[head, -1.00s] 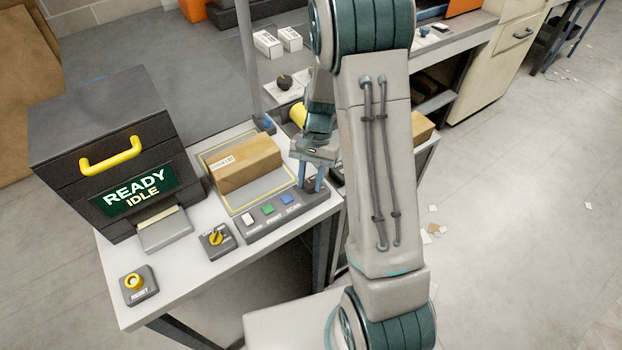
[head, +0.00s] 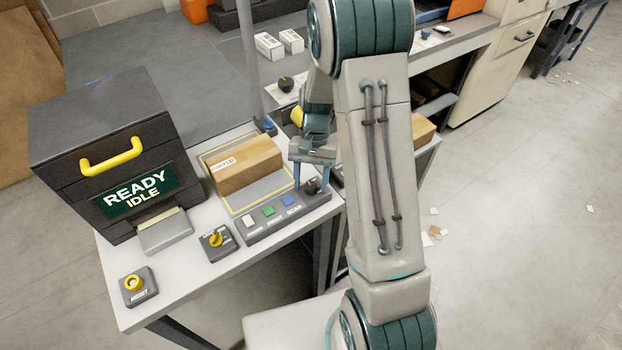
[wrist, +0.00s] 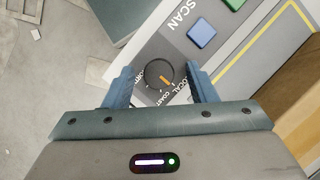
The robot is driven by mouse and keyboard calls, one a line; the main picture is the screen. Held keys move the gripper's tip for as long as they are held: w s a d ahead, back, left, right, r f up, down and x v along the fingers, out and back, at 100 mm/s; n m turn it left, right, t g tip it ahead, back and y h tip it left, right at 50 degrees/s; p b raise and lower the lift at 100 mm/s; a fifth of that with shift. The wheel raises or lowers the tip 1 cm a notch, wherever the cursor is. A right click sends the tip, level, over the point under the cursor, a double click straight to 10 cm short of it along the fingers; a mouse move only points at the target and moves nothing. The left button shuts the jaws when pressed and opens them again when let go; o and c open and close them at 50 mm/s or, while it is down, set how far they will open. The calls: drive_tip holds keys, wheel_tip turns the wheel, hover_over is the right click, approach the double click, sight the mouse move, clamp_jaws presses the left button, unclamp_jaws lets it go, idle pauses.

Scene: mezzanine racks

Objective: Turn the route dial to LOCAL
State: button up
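The route dial (wrist: 159,74) is a dark round knob with an orange pointer mark, at the end of the grey control panel near the SCAN label. In the wrist view its pointer slants down and right, towards printed words including LOCAL and COAST; I cannot tell exactly which word it meets. My gripper (wrist: 161,86) is open, with one blue finger on each side of the dial and gaps to the knob. In the head view the dial (head: 311,187) shows dark beside my gripper's fingers (head: 309,181) at the panel's right end.
The panel (head: 247,231) also carries white, green and blue buttons. A cardboard box (head: 248,165) lies on the mat behind it. A yellow selector (head: 216,240), a RESET button (head: 135,285) and a black machine reading READY IDLE (head: 137,190) stand to the left.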

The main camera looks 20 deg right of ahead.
drive_tip(key=shift+r, duration=0.1)
drive_tip(key=b+v, duration=0.1)
drive_tip(key=v, duration=1.2)
drive_tip(key=shift+r+b, duration=0.3)
drive_tip(key=shift+w, duration=0.15)
drive_tip(key=s+a+r+n+t+h, duration=0.1)
drive_tip(key=s+r+n+t, duration=0.1)
drive_tip(key=s, duration=0.8)
drive_tip(key=s+a+r+n+t+h, duration=0.1)
drive_tip(key=s+r+n+t, duration=0.2)
drive_tip(key=s, duration=0.7)
drive_tip(key=shift+r+t, duration=0.35)
drive_tip(key=shift+t, duration=0.85)
